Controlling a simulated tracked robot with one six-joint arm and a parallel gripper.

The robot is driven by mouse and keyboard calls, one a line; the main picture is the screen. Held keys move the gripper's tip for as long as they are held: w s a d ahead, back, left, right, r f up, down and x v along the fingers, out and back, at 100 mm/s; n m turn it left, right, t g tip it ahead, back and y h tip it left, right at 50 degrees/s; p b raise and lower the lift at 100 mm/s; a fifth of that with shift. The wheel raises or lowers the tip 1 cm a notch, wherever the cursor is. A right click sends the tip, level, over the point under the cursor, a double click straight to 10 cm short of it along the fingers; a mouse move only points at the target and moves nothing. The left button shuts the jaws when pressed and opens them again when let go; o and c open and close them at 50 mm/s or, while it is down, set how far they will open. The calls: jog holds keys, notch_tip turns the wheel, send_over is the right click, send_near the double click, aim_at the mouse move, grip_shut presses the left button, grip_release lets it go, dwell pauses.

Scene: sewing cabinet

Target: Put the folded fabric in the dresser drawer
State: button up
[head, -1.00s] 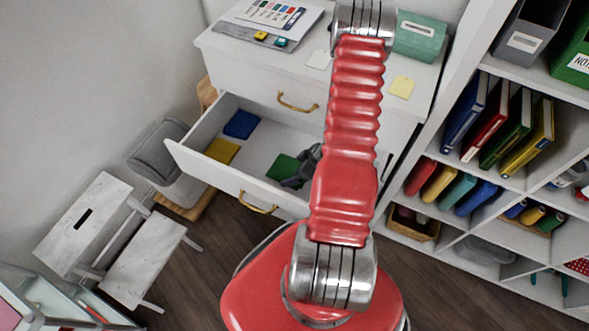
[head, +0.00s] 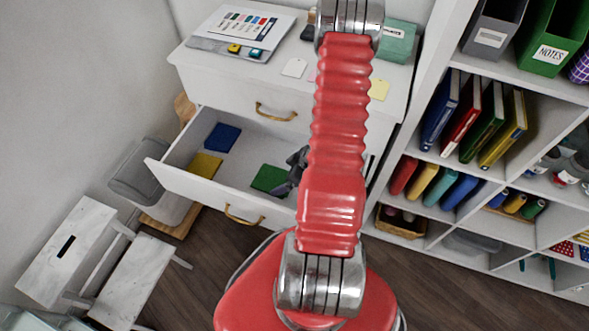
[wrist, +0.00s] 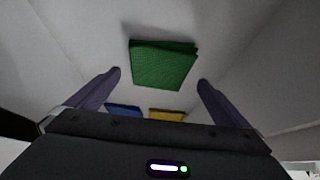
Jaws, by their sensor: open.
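The dresser drawer (head: 172,180) is pulled open below a shut drawer. Inside it lie a green folded fabric (head: 268,179), a blue folded fabric (head: 222,137) and a yellow one (head: 205,165), apart from each other. My gripper (head: 296,166) is in or just above the drawer, right beside the green fabric, and is partly hidden by my arm. In the wrist view my gripper (wrist: 160,82) is open and empty, its fingers apart. The green fabric (wrist: 163,64) lies beyond the fingertips, and the blue (wrist: 122,108) and yellow (wrist: 167,114) fabrics show partly behind the gripper body.
The dresser top (head: 232,75) holds papers and small cards. A shelf unit (head: 480,168) with binders and rolled items stands on the right. A grey bin (head: 140,172) and a white step stool (head: 65,250) stand left. My arm hides the drawer's right part.

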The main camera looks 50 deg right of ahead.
jog(key=v, duration=0.7)
jog(key=shift+r, duration=0.2)
dwell(0.8)
